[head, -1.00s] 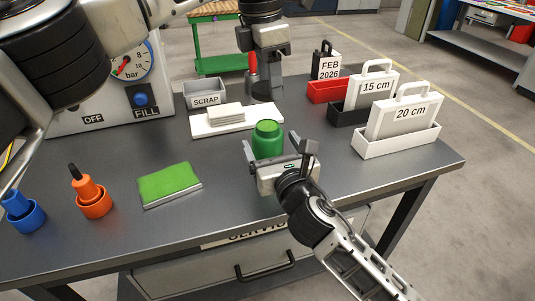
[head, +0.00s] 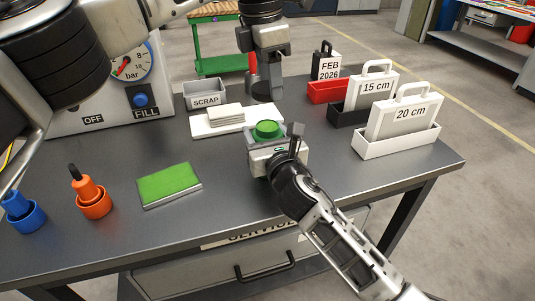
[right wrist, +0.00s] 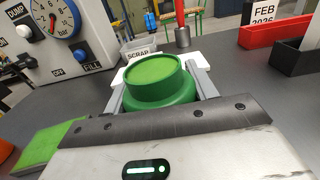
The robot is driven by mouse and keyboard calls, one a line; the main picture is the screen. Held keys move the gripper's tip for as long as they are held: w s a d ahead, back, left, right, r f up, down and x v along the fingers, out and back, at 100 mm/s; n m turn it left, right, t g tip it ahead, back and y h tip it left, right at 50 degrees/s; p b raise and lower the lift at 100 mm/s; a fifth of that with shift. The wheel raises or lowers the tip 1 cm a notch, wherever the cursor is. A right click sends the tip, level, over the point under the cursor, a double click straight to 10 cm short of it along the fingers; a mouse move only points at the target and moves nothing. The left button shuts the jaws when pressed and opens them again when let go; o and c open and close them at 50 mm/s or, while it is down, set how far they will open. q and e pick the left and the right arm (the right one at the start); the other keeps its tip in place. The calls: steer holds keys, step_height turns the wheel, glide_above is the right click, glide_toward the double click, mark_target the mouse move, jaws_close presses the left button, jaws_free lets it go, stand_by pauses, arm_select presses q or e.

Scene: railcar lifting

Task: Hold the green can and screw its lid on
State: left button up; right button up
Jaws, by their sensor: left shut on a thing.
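In the right wrist view the can (right wrist: 158,82) sits between the two grey fingers of my right gripper (right wrist: 160,88). These fingers lie apart, one along each side of the can; firm contact cannot be made out. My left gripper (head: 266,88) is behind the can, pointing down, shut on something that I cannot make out. I cannot tell a separate lid from the can's top.
A white tray with pale plates (head: 225,117) and a grey scrap bin (head: 205,95) lie behind the can. Labelled cases (head: 405,117) in holders stand at the right. A green pad (head: 169,184) and orange (head: 93,200) and blue (head: 24,215) cups are at the left.

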arm_select(q)
glide_above(271, 125)
steer(key=shift+a+f, duration=0.1)
steer(key=shift+f, duration=2.4)
steer(key=shift+f, duration=0.9)
steer(key=shift+f, duration=0.55)
